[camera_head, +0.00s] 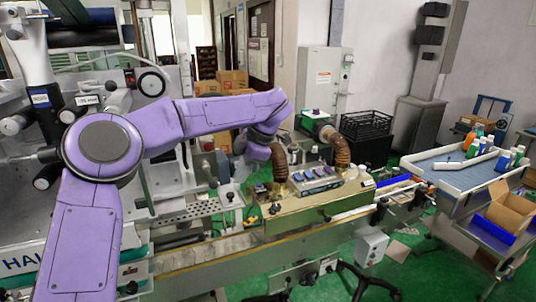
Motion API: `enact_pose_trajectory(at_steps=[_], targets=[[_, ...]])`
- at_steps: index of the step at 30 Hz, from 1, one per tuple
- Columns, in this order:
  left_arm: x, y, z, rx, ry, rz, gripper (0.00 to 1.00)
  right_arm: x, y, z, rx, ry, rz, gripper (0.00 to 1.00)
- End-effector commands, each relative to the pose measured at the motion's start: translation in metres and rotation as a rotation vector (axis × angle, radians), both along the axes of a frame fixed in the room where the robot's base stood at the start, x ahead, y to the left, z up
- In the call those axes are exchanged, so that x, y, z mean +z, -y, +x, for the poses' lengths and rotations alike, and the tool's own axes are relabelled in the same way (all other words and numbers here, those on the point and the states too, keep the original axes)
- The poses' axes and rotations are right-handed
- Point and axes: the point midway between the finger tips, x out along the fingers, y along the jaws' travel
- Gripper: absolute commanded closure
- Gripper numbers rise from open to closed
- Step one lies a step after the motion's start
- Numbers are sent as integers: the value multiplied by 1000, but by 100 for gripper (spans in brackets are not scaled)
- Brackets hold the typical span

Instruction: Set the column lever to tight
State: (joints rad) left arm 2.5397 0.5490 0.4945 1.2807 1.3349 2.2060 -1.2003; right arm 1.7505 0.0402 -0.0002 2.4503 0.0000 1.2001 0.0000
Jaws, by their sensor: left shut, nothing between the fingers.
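My purple left arm comes in from the lower left, bends at the elbow and reaches across the sleeve applicator (95,65). Its wrist folds down near the middle of the picture. My left gripper (238,146) is small and dark there, partly hidden by the wrist, and is shut with nothing seen in it. It is beside the upright parts of the machine, above the conveyor. I cannot clearly make out the column lever or its setting. Whether the gripper touches anything cannot be told. My right gripper is not in view.
A conveyor (215,247) runs across the front, with a beige machine deck (310,207) and two brown ribbed hoses (341,150) at its right. A grey cabinet (322,85) and black crate (366,124) stand behind. A bottle-laden table (448,175) is at right.

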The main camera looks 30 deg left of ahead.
Motion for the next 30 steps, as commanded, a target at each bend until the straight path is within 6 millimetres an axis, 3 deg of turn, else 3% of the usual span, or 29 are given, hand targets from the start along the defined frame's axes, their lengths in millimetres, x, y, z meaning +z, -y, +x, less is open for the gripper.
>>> enact_pose_trajectory(at_steps=[2,6,12,30], targets=[[3,15,13,-2,1,5,100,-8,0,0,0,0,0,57],[20,35,34,3,0,6,100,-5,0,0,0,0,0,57],[33,54,51,5,-1,2,100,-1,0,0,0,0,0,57],[35,60,56,1,-1,0,100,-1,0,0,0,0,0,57]])
